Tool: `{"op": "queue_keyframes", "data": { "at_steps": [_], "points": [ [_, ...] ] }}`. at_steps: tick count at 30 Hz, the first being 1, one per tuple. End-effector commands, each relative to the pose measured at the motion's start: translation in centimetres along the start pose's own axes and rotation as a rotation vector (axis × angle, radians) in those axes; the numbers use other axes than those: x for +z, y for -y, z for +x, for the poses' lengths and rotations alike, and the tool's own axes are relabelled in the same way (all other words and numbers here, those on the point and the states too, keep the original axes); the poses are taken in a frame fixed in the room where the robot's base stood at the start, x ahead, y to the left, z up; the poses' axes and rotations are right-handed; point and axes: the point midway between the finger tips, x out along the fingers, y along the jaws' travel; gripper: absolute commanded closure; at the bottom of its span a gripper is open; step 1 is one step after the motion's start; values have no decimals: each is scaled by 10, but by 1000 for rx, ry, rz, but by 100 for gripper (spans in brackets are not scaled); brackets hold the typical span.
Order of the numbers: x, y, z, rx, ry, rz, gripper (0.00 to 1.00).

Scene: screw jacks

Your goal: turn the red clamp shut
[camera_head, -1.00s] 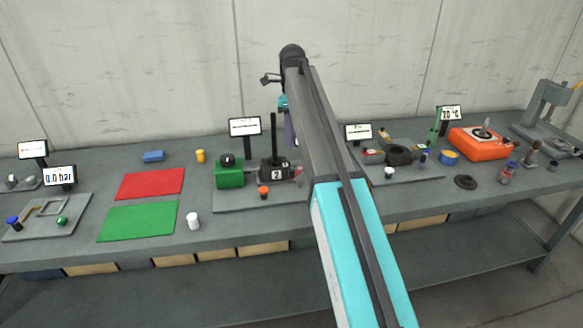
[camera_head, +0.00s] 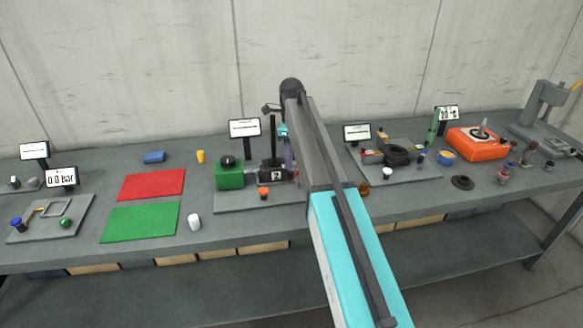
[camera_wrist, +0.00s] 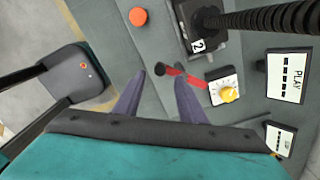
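The red clamp (camera_wrist: 192,80) is a small red bar with a dark round end, in the wrist view. It lies just beyond my fingertips, beside a block marked 2. My gripper (camera_wrist: 160,78) is open, its two purple fingers apart with the clamp's dark end showing between and just past the tips. I cannot tell whether they touch it. In the head view my gripper (camera_head: 289,165) points down at the right side of the grey plate (camera_head: 235,205), where it mostly hides the clamp.
The black block marked 2 (camera_head: 275,173) carries a tall dark post. A green box (camera_head: 229,178) and an orange knob (camera_head: 263,192) are on the same plate. A yellow dial (camera_wrist: 229,93) is right of the clamp in the wrist view.

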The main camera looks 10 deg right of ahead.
Motion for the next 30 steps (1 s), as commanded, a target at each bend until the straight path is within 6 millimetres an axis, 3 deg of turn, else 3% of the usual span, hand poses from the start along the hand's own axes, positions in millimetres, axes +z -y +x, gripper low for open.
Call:
{"op": "queue_keyframes", "data": {
  "at_steps": [15,28,30],
  "points": [
    [0,0,48,1,0,0,63],
    [0,0,54,0,0,0,63],
    [0,0,54,0,0,0,75]
  ]
}}
